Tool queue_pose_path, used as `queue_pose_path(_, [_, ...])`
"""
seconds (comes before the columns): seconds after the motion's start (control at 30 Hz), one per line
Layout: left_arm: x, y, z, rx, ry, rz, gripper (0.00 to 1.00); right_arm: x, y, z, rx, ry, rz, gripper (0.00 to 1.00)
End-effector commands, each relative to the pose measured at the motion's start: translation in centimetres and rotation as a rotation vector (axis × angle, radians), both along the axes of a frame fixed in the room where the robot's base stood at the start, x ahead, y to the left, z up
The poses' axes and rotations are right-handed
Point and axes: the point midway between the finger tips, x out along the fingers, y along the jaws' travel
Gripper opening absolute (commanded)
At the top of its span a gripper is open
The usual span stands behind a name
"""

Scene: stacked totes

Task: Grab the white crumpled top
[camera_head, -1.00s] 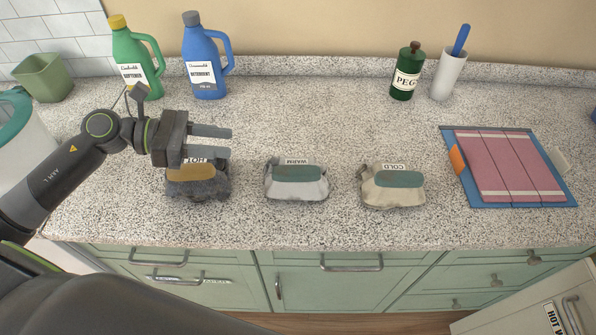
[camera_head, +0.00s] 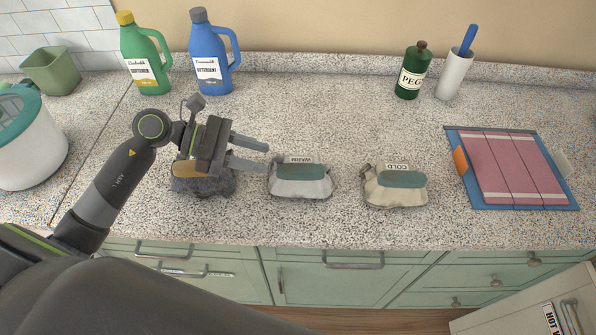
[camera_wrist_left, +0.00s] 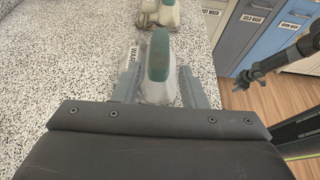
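A whitish crumpled bundle (camera_head: 302,188) with a teal patch and a WARM label lies on the counter; it also shows in the left wrist view (camera_wrist_left: 158,68). My left gripper (camera_head: 264,156) is open and empty, just up and left of it in the head view. In the left wrist view, the open fingers (camera_wrist_left: 160,88) appear on either side of the bundle; contact cannot be told. A cream bundle (camera_head: 396,194) labelled COLD lies to its right. A dark bundle (camera_head: 205,186) lies to its left, partly under my gripper. A dark arm in the left wrist view seems to be my right arm, its gripper (camera_wrist_left: 242,81) unclear.
A blue and pink folding board (camera_head: 512,168) lies at right. A green bottle (camera_head: 147,60), blue bottle (camera_head: 211,60), PEG bottle (camera_head: 411,72) and white holder (camera_head: 452,76) stand at the back. A white tub (camera_head: 32,145) stands at left. The counter's front edge is close to the bundles.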

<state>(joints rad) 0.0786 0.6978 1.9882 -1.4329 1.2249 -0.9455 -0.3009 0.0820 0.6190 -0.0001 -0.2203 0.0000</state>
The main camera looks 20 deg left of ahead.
Motion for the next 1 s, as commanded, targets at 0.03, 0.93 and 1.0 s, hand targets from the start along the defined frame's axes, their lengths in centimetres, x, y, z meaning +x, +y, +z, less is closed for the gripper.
queue_pose_path(0.03, [0.2,-0.6,0.0,-0.005,0.000,-0.001,0.38,0.0,0.0,0.4,0.000,0.000,0.000,0.36])
queue_pose_path(0.93, [2.0,-6.9,-3.0,-0.005,0.003,0.001,0.38,0.1,0.4,4.0,0.005,-0.002,-0.001,0.36])
queue_pose_path(1.0, [2.3,-7.6,-3.4,-0.004,0.002,0.001,0.38,0.1,0.4,4.2,0.005,-0.002,-0.001,0.36])
